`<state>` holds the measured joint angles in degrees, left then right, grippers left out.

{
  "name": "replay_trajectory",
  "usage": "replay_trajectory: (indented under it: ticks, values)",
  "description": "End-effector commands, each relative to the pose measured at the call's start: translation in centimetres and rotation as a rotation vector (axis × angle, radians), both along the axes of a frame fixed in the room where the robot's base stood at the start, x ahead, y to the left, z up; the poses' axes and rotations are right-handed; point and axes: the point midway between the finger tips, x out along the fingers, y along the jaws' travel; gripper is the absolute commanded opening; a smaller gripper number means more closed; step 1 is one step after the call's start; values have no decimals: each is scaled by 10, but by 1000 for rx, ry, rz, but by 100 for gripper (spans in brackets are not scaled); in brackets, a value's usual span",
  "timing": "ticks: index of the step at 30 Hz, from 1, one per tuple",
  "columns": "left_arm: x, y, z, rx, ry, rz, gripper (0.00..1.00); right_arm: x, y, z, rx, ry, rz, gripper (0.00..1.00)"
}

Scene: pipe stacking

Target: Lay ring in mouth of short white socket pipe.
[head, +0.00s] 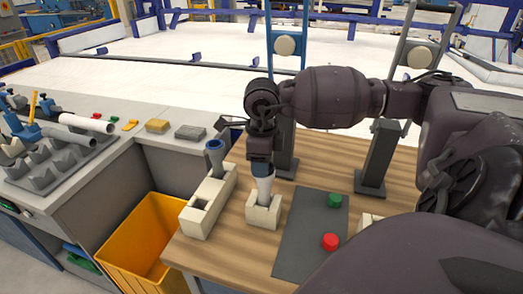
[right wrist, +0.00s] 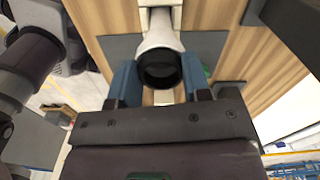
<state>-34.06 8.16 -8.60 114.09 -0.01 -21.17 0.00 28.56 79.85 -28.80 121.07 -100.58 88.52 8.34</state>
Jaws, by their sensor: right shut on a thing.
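The short white socket pipe (head: 264,188) stands upright in a small cream block (head: 257,220) on the wooden table, its wide end up. My right gripper (head: 261,166) points down at its top. In the right wrist view the white pipe (right wrist: 159,32) shows between my blue fingers, with a black ring (right wrist: 160,72) at its mouth. The fingers are shut on the ring, close against the socket's rim. How deep the ring sits in the mouth I cannot tell. My left gripper is not in view.
A longer cream block (head: 207,206) holding a blue-grey pipe (head: 214,152) stands just left. A grey mat (head: 297,250) carries a red piece (head: 330,241) and a green piece (head: 334,199). A yellow bin (head: 150,240) is below left. Dark posts (head: 377,155) stand behind.

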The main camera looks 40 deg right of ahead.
Motion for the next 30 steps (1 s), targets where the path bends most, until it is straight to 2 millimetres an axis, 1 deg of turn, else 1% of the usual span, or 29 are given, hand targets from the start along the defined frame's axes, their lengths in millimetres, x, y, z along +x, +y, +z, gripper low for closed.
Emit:
replay_trajectory:
  ticks: [9, 10, 15, 20, 21, 26, 30]
  values:
    - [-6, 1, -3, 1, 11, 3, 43, -1, 0, -3, 0, 5, -1, 22]
    - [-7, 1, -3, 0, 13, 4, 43, -1, 0, -3, 0, 5, -1, 49]
    - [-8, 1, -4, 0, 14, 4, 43, -1, 0, -3, 0, 6, -1, 74]
    - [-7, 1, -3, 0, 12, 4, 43, -1, 0, -3, 0, 5, -1, 74]
    - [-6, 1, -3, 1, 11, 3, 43, -1, 0, -3, 0, 5, -1, 75]
    - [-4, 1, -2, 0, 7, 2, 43, -1, 0, -2, 0, 4, -1, 99]
    - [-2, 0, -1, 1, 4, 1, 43, -1, 0, -2, 0, 3, 0, 99]
